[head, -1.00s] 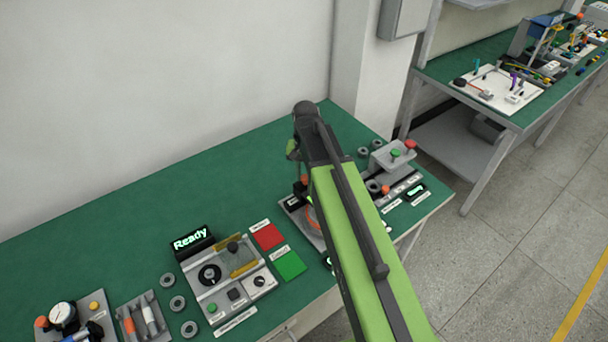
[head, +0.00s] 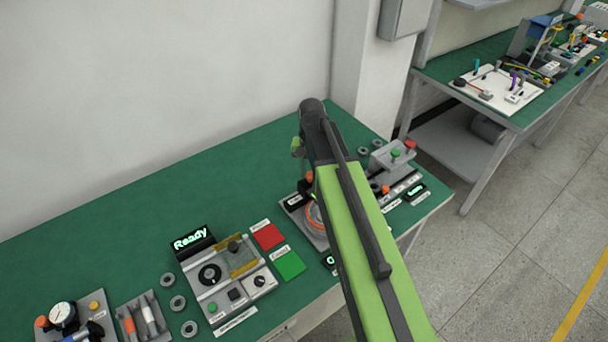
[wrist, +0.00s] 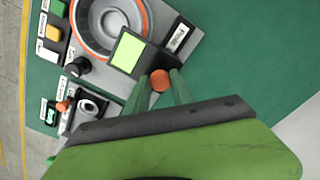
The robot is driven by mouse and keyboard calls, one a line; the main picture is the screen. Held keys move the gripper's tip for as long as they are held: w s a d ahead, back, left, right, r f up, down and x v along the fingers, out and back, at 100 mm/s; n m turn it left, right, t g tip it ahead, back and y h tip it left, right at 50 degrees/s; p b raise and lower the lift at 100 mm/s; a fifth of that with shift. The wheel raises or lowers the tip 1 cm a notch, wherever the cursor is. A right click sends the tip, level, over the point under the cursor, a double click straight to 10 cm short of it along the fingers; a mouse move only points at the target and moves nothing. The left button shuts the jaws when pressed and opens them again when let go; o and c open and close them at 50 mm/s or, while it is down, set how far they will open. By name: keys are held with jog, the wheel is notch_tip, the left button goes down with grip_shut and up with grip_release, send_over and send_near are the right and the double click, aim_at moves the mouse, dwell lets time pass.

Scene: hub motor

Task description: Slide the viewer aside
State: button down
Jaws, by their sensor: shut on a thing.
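The viewer (wrist: 131,52) is a dark-framed block with a lit green screen and an orange knob (wrist: 159,80). In the wrist view it sits over the lower right rim of a round grey bowl with an orange ring (wrist: 98,28). My gripper (wrist: 159,88) has its two green fingers shut on the orange knob. In the head view my arm hides part of this station; the orange ring (head: 314,215) shows beside it.
Left of the bowl in the wrist view are coloured buttons (wrist: 53,33), a black knob (wrist: 78,67) and a round socket (wrist: 90,105). In the head view, a red pad (head: 268,236), a green pad (head: 289,264) and a "Ready" panel (head: 191,239) lie to the left.

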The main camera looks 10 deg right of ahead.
jog(key=w+d, duration=0.3)
jog(key=d, duration=0.6)
jog(key=shift+w, duration=0.25)
jog(key=c, duration=1.1)
grip_release()
jog(key=shift+d, duration=0.1)
jog(key=shift+r, duration=0.1)
notch_tip(320, 180, up, 17)
jog(key=p, duration=1.7)
jog(key=shift+r, duration=0.15)
